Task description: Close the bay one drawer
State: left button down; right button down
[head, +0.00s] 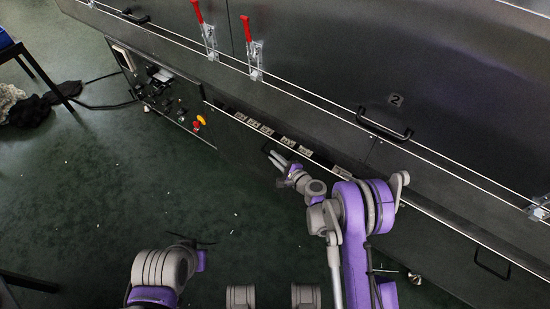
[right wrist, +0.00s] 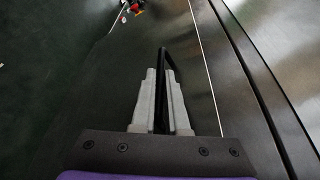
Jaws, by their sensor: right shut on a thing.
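The bay one drawer (head: 235,142) is a long dark front low on the dryer's side, in the middle of the head view. Its black bar handle (right wrist: 162,62) stands up between my fingers in the right wrist view. My right gripper (head: 275,157) is at this handle in the head view, shut on it; the fingers (right wrist: 162,98) lie on both sides of the bar. The handle's lower part is hidden by the fingers. How far the drawer stands out is hard to tell.
A row of pale labels (head: 288,142) runs along the dryer above the drawer front. A control panel (head: 165,95) with a red button is at the left. Red-handled clamps (head: 254,58) and a bay 2 handle (head: 386,125) are higher up. The green floor (head: 120,190) is mostly clear.

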aim_at(285, 153)
jog(key=w+d, duration=0.2)
jog(key=w, duration=0.1)
jog(key=shift+w+d, duration=0.15)
jog(key=shift+d, duration=0.1)
jog(key=shift+w+d, duration=0.1)
jog(key=c, duration=0.9)
grip_release()
jog(key=p+v, duration=0.1)
jog(key=v, duration=0.9)
jog(key=shift+s+d, duration=0.15)
jog(key=shift+s, duration=0.25)
